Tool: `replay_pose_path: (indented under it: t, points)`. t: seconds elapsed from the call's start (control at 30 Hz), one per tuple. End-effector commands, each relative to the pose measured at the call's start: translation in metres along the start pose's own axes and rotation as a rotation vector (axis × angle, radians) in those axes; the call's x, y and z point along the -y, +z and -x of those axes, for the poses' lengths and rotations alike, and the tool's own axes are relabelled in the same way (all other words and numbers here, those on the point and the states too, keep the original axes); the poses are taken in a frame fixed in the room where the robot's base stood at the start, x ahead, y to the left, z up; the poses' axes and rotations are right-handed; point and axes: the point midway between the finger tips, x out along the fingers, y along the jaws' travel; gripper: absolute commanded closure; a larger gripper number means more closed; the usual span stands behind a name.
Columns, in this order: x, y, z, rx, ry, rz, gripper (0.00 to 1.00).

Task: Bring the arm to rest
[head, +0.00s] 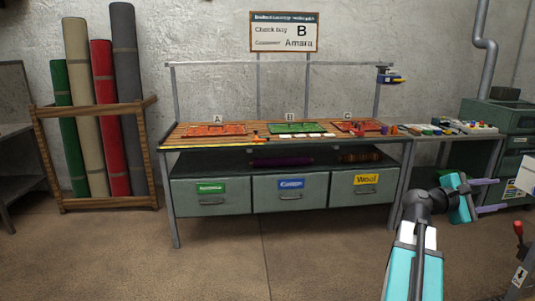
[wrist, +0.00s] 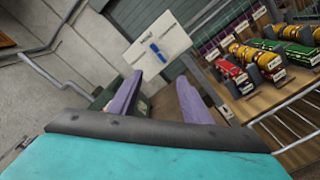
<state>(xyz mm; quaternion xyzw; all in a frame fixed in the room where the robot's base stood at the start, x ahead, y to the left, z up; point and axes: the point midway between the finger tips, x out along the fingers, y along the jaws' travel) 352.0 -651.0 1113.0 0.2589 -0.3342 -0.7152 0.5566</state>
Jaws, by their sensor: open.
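My gripper (head: 484,195) is at the right of the head view, at the end of my teal and black arm. Its two purple fingers point right and stand apart with nothing between them. In the wrist view, the open gripper (wrist: 157,95) shows its fingers spread, with the wall and a pale panel (wrist: 157,42) beyond them. The gripper touches nothing that I can see. In the head view it is in front of the side table (head: 460,136) and the green cabinet (head: 508,120).
A workbench (head: 185,146) with mats and three labelled drawers stands in the middle. A wooden rack (head: 150,165) of rolled rugs is at the left. In the wrist view, a shelf (wrist: 262,110) with colourful rolls is at the right. The floor (head: 225,265) in front is clear.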

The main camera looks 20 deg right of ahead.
Motion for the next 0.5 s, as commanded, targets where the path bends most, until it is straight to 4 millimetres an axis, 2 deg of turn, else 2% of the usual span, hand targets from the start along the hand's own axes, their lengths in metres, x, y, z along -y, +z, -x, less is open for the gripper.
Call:
replay_pose_path:
  t: [0.17,0.33,0.5]
  points:
    - [-0.008,-0.031,0.021,-0.045,0.021,0.018,0.56]
    - [-0.002,-0.094,0.055,-0.123,0.044,0.075,0.56]
    - [0.014,-0.157,0.093,-0.204,0.060,0.139,0.56]
